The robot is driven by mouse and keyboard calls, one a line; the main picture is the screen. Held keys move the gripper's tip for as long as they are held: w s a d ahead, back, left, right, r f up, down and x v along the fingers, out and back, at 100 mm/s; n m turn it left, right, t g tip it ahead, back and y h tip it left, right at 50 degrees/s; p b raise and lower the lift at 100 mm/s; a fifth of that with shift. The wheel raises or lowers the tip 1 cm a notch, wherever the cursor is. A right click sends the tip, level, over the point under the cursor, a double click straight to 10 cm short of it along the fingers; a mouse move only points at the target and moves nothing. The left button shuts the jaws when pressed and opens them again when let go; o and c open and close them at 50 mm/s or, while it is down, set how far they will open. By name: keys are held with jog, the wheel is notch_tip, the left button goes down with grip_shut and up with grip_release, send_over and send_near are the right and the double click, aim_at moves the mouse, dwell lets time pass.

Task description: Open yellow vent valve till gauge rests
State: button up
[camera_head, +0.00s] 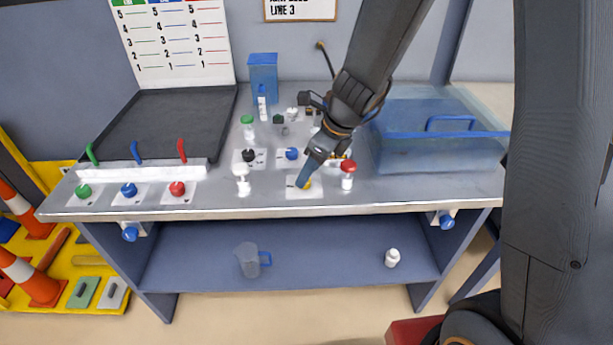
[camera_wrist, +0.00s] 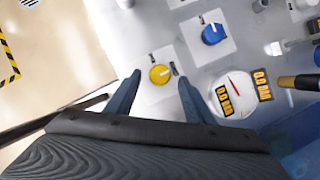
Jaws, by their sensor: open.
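The yellow vent valve (camera_wrist: 159,74) is a round knob on a white plate near the bench's front edge. In the head view my gripper (camera_head: 303,183) reaches down from the upper right. The gauge (camera_wrist: 235,94) is a round white dial with a red needle and two orange displays, to the right of the fingers.
A blue knob (camera_wrist: 213,33) is behind the yellow one. A red-capped bottle (camera_head: 347,176) stands close to the right of my gripper, and a white bottle (camera_head: 242,181) to the left. A blue transparent tank (camera_head: 440,150) fills the bench's right end.

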jog(key=shift+x, duration=1.4)
jog(key=c, duration=1)
jog(key=shift+c, duration=0.2)
